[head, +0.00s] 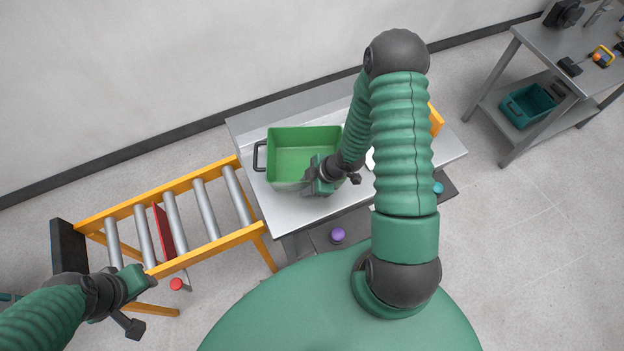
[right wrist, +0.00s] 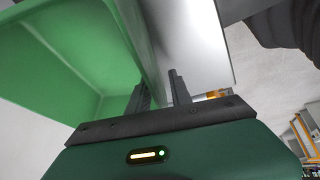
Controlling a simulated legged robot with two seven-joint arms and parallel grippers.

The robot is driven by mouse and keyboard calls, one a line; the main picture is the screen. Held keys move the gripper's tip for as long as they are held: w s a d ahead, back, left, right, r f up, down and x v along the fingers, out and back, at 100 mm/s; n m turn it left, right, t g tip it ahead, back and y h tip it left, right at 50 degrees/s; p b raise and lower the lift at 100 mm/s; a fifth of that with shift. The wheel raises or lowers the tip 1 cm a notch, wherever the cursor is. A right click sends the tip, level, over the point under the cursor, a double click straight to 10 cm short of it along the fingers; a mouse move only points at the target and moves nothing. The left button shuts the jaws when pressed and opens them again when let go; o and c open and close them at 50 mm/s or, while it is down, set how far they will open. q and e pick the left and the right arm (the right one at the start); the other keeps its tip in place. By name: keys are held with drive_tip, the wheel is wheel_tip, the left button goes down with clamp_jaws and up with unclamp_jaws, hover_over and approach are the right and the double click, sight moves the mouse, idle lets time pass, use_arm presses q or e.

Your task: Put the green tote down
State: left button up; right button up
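The green tote (head: 304,136) is an open, empty box with a black handle on its left side. It is over the silver worktable (head: 262,205); whether its base touches the top I cannot tell. My right gripper (head: 318,180) is at the tote's near right corner. My left gripper (head: 140,275) is away from the tote, by the near rail of the roller conveyor. Its fingers do not show clearly.
The yellow-framed roller conveyor (head: 205,205) meets the table's left side, with a red plate (head: 164,232) between rollers. A purple knob (head: 337,235) and a red button (head: 176,284) lie nearer me. A bench with a teal bin (head: 528,105) stands far right.

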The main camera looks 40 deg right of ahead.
drive_tip(key=s+d+r+m+h+p, duration=0.1)
drive_tip(key=d+r+m+h+p, duration=0.25)
drive_tip(key=r, duration=1.25)
drive_tip(key=s+a+r+m+g, duration=0.1)
drive_tip(key=s+a+r+m, duration=0.3)
drive_tip(key=a+r+m, duration=0.3)
drive_tip(key=a+r, duration=0.1)
drive_tip(key=a, duration=0.3)
drive_tip(key=shift+s+a+r+m+g, duration=0.15)
drive_tip(key=shift+s+r+m+g, duration=0.15)
drive_tip(key=shift+s+m+g, duration=0.1)
drive_tip(key=shift+d, duration=0.35)
